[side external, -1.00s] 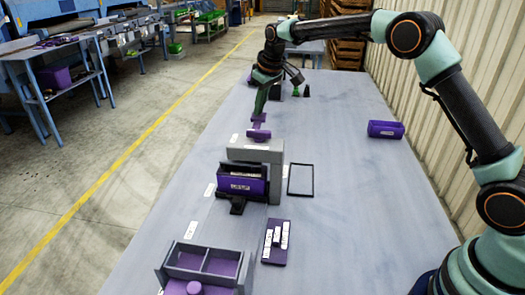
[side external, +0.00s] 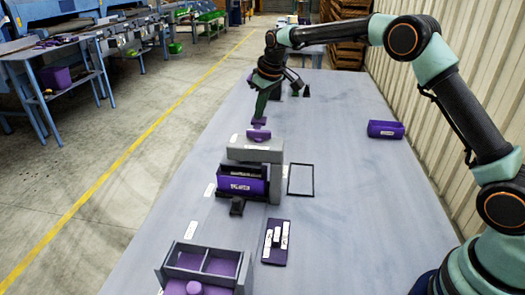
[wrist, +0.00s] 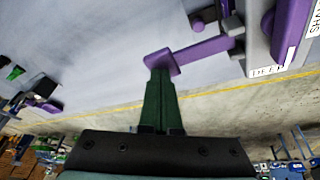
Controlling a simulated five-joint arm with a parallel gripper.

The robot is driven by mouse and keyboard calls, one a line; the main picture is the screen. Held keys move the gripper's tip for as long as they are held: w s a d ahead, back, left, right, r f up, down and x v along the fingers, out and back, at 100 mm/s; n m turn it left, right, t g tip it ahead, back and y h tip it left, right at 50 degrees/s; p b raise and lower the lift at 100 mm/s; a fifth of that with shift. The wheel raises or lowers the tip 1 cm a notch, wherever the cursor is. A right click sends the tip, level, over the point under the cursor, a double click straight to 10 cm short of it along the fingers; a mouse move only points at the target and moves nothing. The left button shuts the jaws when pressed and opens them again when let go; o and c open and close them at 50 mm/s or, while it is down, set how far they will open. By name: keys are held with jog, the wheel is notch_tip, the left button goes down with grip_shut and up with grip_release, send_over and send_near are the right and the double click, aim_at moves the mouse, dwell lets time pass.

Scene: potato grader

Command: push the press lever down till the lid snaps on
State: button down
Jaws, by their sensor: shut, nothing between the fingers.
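The press (side external: 268,157) is a grey frame with a head over a dark purple labelled box (side external: 240,186). Its purple lever (side external: 258,134) reaches out from the far side of the head and ends in a crosswise handle. In the wrist view the lever (wrist: 202,50) runs left from the press to its end plate (wrist: 160,62). My gripper (side external: 260,116) is shut and empty, with its green fingers at the lever's end. The wrist view shows the fingertips (wrist: 160,72) at the plate, seemingly touching it. Whether a lid sits on the box is hard to tell.
A black rectangular outline (side external: 301,180) lies right of the press. A purple plate with white labels (side external: 277,242) and a grey divided tray (side external: 203,262) are nearer the camera. A purple bin (side external: 385,130) stands far right. The table between is clear.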

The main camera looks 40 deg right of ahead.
jog(key=shift+d+f, duration=0.1)
jog(key=shift+f, duration=0.7)
jog(key=shift+r, duration=0.1)
dwell(0.6)
notch_tip(320, 180, up, 10)
dwell(1.3)
jog(key=shift+r, duration=0.1)
